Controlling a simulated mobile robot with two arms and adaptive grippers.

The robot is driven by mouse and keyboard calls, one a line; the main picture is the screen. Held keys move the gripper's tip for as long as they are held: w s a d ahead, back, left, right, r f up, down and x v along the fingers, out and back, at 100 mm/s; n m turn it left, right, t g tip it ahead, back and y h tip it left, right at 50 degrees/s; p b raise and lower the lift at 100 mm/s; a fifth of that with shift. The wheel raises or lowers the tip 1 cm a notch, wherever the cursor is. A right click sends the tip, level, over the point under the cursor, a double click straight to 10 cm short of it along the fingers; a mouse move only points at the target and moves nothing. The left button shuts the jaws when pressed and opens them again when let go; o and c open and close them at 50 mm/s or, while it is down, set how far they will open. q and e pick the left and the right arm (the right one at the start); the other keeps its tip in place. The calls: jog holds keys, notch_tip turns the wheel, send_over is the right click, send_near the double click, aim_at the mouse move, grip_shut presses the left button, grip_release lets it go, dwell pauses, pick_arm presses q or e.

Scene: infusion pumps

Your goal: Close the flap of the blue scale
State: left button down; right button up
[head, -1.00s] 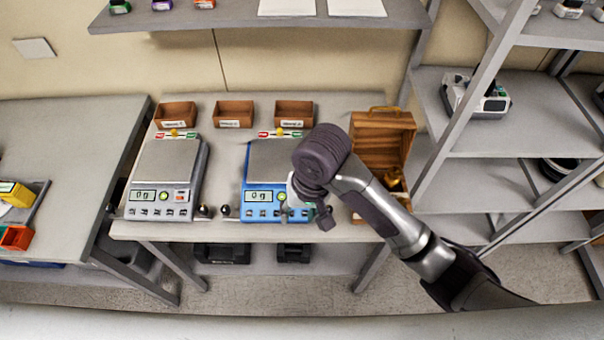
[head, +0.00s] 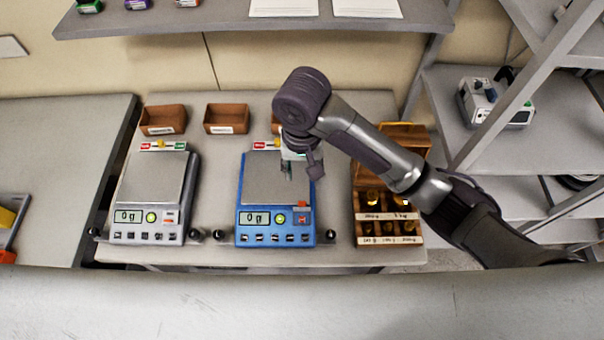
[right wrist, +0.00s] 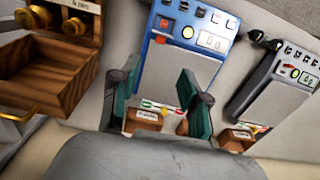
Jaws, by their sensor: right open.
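The blue scale (head: 276,238) stands on the table in the middle of the head view, with "0 g" on its display and a grey weighing plate (head: 268,180). A small orange-red piece (head: 302,205) sits at the right of its front panel; I cannot tell whether it is the flap. In the right wrist view the scale (right wrist: 160,28) lies beyond the fingers. My right gripper (head: 303,168) is open and empty above the right part of the plate. It also shows in the right wrist view (right wrist: 160,75). My left gripper is out of view.
A grey scale (head: 150,237) stands left of the blue one. A wooden box (head: 362,215) with brass weights and a raised lid stands to its right. Brown bins (head: 226,114) line the back, below a shelf (head: 220,22). Dark knobs flank the scales' fronts.

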send_over(302, 201)
jog(key=f, duration=0.6)
jog(key=shift+s+f+b, duration=0.15)
jog(key=shift+s+b, duration=0.15)
jog(key=shift+b, duration=0.05)
jog(key=f, duration=0.4)
jog(key=f+p, duration=0.1)
jog(key=f, duration=0.1)
jog(key=shift+w, duration=0.35)
jog(key=shift+f, duration=0.3)
jog(key=shift+s+f, duration=0.1)
jog(key=shift+f, duration=0.25)
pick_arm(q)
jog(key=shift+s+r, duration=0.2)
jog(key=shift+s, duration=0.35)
pick_arm(e)
grip_shut()
